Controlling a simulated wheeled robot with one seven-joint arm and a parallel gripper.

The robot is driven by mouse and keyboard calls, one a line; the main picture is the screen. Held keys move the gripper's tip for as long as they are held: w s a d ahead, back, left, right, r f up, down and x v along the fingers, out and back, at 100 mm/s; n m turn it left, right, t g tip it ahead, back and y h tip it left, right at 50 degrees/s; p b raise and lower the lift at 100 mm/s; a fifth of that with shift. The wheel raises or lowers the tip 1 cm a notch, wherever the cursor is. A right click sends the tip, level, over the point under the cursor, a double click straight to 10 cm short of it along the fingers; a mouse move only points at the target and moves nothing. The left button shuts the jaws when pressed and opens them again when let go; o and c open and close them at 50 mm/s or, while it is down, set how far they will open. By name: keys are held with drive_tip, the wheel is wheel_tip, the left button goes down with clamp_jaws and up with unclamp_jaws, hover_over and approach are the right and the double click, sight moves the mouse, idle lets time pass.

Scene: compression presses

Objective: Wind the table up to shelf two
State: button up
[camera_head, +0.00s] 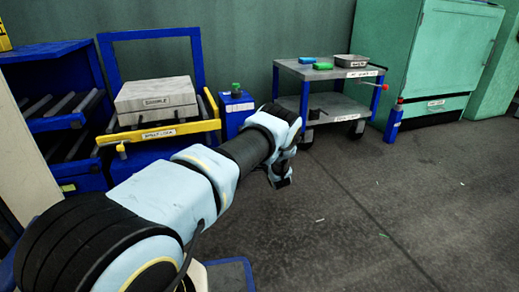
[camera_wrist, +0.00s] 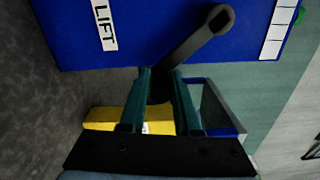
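In the wrist view a blue lift box (camera_wrist: 185,45) with a LIFT label fills the top. A dark crank (camera_wrist: 195,38) runs slantwise across its face, with a hole at its upper right end. The two teal fingers of my gripper (camera_wrist: 162,75) lie on either side of the crank's dark handle and appear shut on it. In the head view my gripper (camera_head: 280,180) is mostly hidden behind my wrist. The table (camera_head: 165,133), yellow-edged, carries a grey labelled block (camera_head: 156,98) and stands beside the blue shelf rack (camera_head: 75,122) at the left.
The blue lift box (camera_head: 236,113) with a green top stands right of the table. A grey cart (camera_head: 345,105) holds blue and green items and a metal tray. A blue post (camera_head: 393,124) and green cabinet (camera_head: 450,50) stand at the right.

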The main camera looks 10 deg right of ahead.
drive_tip(key=o, duration=0.4)
drive_tip(key=shift+a+f, duration=0.15)
drive_tip(key=shift+s+r, duration=0.2)
drive_tip(key=shift+s, duration=0.1)
drive_tip(key=s+p, duration=0.1)
drive_tip(key=s, duration=0.2)
drive_tip(key=s+d+p, duration=0.1)
drive_tip(key=s+p, duration=0.1)
drive_tip(key=s, duration=0.1)
drive_tip(key=s+p, duration=0.2)
drive_tip(key=s, duration=0.2)
drive_tip(key=shift+s+d+f, duration=0.1)
drive_tip(key=shift+d+f, duration=0.05)
drive_tip(key=shift+d, duration=0.05)
